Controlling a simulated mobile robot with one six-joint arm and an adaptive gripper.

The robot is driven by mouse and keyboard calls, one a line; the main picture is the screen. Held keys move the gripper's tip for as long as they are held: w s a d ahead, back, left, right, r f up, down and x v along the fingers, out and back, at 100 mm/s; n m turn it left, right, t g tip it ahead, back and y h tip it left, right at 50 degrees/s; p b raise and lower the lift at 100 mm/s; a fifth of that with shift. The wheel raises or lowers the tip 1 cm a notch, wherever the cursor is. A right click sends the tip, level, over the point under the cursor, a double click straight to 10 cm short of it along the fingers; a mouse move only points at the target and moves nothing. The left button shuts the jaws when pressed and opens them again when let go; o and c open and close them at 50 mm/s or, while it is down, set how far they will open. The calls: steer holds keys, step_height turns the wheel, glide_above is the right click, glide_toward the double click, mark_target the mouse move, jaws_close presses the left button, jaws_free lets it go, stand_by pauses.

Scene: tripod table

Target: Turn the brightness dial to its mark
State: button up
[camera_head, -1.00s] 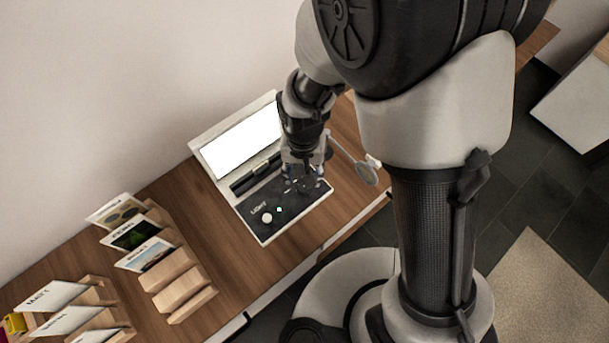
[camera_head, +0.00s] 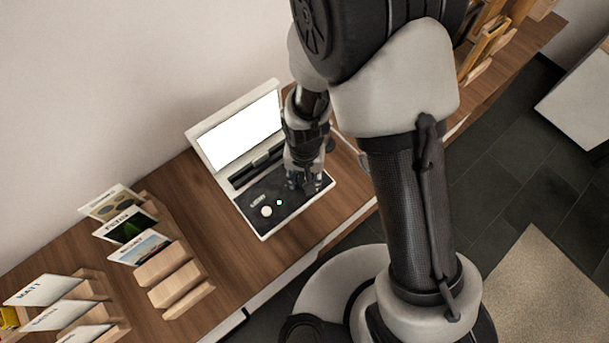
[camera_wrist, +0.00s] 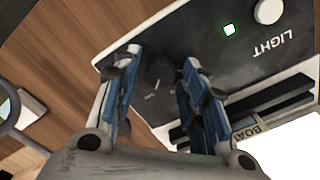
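The dark control panel (camera_head: 247,207) lies at the front of a white light unit on the wooden table. In the wrist view, a dark round dial (camera_wrist: 160,72) with a short white line sits on the panel (camera_wrist: 205,52). My gripper (camera_wrist: 160,58) is open, with one blue-padded finger on each side of the dial. I cannot tell whether either finger touches it. In the head view, my gripper (camera_head: 305,186) is low over the panel's right end and hides the dial. The dial's mark cannot be made out.
A white knob (camera_wrist: 268,11) labelled LIGHT and a lit green indicator (camera_wrist: 229,29) are on the panel. The bright screen (camera_head: 238,132) stands behind it. Cards in wooden holders (camera_head: 168,262) stand at left.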

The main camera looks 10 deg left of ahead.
steer(key=c, duration=0.8)
steer(key=n, duration=0.4)
steer(key=shift+n, duration=0.4)
steer(key=n, duration=0.4)
steer(key=shift+n+p, duration=0.3)
steer(key=shift+n, duration=0.1)
steer(key=o, duration=1.1)
steer(key=shift+c, duration=0.2)
